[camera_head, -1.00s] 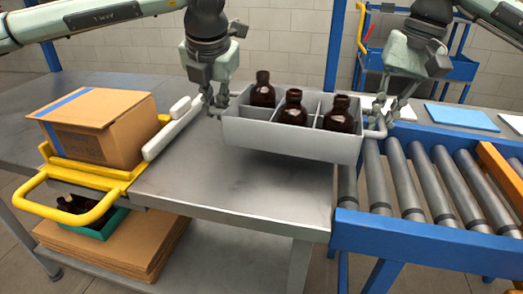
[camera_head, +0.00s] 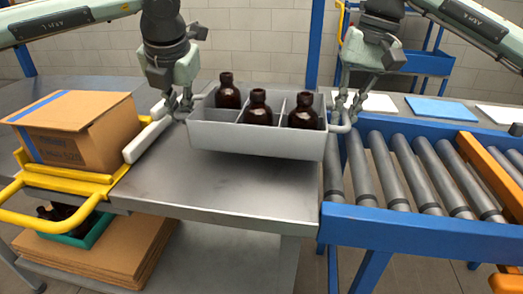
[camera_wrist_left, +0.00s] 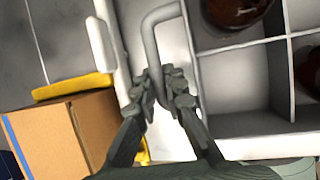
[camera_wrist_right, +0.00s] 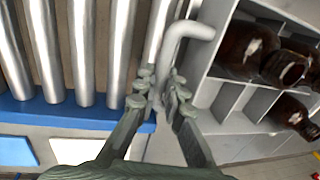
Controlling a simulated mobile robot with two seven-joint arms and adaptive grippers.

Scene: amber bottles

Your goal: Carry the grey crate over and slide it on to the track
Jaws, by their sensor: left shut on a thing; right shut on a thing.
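The grey crate (camera_head: 255,139) is held between my two grippers over the right part of the metal table. It has compartments, with three brown bottles (camera_head: 257,108) standing in it. My left gripper (camera_head: 180,108) is shut on the crate's left handle, which shows in the left wrist view (camera_wrist_left: 152,50). My right gripper (camera_head: 345,112) is shut on the right handle, which shows in the right wrist view (camera_wrist_right: 180,38). The roller track (camera_head: 405,170), with grey rollers and a blue frame, is just right of the crate. Whether the crate's underside touches the table is hard to tell.
A cardboard box (camera_head: 75,130) sits on a yellow-framed carrier (camera_head: 55,215) at the left. An orange bar (camera_head: 490,170) crosses the track at the right. Blue and white sheets (camera_head: 440,108) lie behind the track. The table front (camera_head: 215,195) is clear.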

